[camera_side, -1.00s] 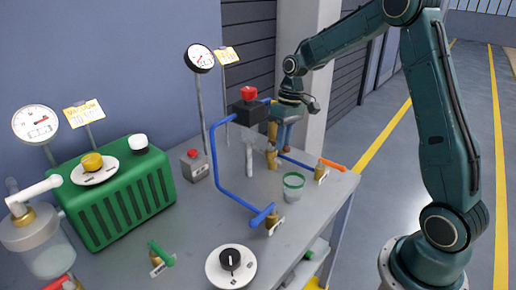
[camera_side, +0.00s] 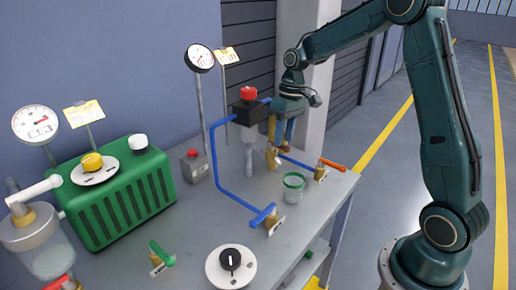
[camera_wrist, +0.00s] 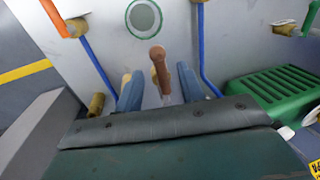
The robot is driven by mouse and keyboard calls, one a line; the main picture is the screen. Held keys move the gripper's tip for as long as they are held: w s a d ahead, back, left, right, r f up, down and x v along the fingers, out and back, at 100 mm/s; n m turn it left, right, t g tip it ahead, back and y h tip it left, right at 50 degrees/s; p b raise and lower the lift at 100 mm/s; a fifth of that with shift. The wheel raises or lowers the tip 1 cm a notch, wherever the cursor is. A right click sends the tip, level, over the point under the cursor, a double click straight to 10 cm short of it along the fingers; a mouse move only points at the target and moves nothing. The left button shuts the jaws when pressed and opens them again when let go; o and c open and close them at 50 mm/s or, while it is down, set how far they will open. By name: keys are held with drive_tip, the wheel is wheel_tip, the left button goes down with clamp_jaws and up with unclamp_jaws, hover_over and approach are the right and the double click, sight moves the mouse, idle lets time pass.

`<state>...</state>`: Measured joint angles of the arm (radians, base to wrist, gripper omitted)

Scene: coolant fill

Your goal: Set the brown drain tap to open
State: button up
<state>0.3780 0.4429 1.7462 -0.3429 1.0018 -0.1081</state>
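The brown drain tap (camera_wrist: 157,58) shows in the wrist view as a brown lever with a rounded end, in the gap between my fingers. My gripper (camera_wrist: 158,88) is open, with one blue finger on each side of the lever. The lever's lower part is partly hidden by my gripper, and I cannot tell whether either finger touches it. In the side view my gripper (camera_side: 287,130) is at the far end of the bench, just above a brass valve body (camera_side: 273,158). The brown lever is hidden there.
A blue pipe (camera_side: 216,150) with a black box and red button (camera_side: 248,96) stands close left of my gripper. A green-rimmed cup (camera_side: 293,187) and an orange-handled tap (camera_side: 330,165) are nearby. The green ribbed unit (camera_side: 120,200) is farther left.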

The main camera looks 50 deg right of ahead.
wheel_tip(320, 180, up, 12)
drive_tip(key=d, duration=0.2)
drive_tip(key=shift+d, duration=0.2)
idle(0.3)
drive_tip(key=shift+a, duration=0.1)
idle(0.3)
drive_tip(key=s+a+r+t, duration=0.3)
drive_tip(key=s+a+r, duration=0.2)
drive_tip(key=s+a, duration=0.65)
drive_tip(key=s+f+t+h, duration=0.1)
drive_tip(key=s+f, duration=0.1)
drive_tip(key=s, duration=0.4)
drive_tip(key=s+a+f+t+h, duration=0.1)
drive_tip(key=s+f, duration=0.2)
drive_tip(key=s, duration=0.4)
drive_tip(key=shift+s+a+f+t, duration=0.15)
drive_tip(key=shift+s+a+t, duration=0.1)
drive_tip(key=shift+a+t, duration=0.05)
